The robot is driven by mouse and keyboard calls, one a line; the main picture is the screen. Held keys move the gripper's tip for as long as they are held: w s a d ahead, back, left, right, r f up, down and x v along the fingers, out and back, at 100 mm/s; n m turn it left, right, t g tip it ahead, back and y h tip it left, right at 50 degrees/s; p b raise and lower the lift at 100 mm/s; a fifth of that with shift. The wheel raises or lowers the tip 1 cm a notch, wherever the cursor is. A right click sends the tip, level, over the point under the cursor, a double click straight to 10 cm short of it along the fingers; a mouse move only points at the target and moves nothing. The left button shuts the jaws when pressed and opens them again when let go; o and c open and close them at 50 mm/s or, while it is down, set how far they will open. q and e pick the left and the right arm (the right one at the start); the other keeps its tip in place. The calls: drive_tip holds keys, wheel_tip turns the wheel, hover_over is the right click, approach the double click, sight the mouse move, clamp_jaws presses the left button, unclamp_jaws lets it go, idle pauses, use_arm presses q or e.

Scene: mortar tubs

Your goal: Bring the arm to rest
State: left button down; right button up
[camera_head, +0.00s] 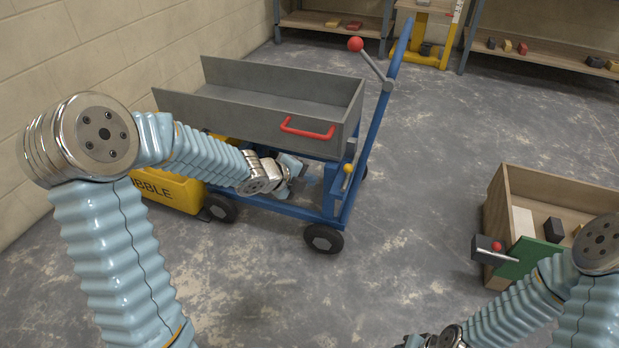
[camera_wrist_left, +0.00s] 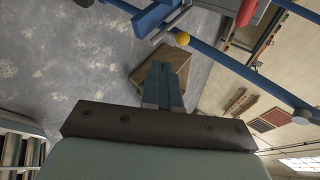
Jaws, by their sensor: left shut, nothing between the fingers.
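My left arm reaches in from the left, with its elbow high in front of the wall. My left gripper (camera_head: 300,178) is beside the blue cart, low under the grey tub (camera_head: 285,112). In the left wrist view its two fingers (camera_wrist_left: 163,84) are together with nothing between them. My right arm comes in at the lower right; its gripper (camera_head: 415,342) is cut off by the bottom edge, and its fingers cannot be made out.
The blue cart (camera_head: 343,200) carries the tub with a red handle (camera_head: 307,129); a yellow knob (camera_head: 348,168) sits near my left gripper. A yellow bin (camera_head: 172,190) stands behind my left arm. A wooden crate (camera_head: 497,215) is at right. The floor between is clear.

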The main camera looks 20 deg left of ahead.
use_arm(q)
drive_tip(key=s+d+f+n+g+p, duration=0.1)
drive_tip(key=s+d+f+n+g, duration=0.3)
drive_tip(key=s+f+n, duration=0.8)
drive_tip(key=s+d+f+n+g+p, duration=0.1)
drive_tip(key=s+d+f+n+g, duration=0.3)
drive_tip(key=s+f+n, duration=0.8)
drive_tip(key=shift+s+d+f+n+g+y, duration=0.3)
drive_tip(key=shift+s+d+n+y, duration=0.1)
drive_tip(key=shift+s+d+n, duration=0.35)
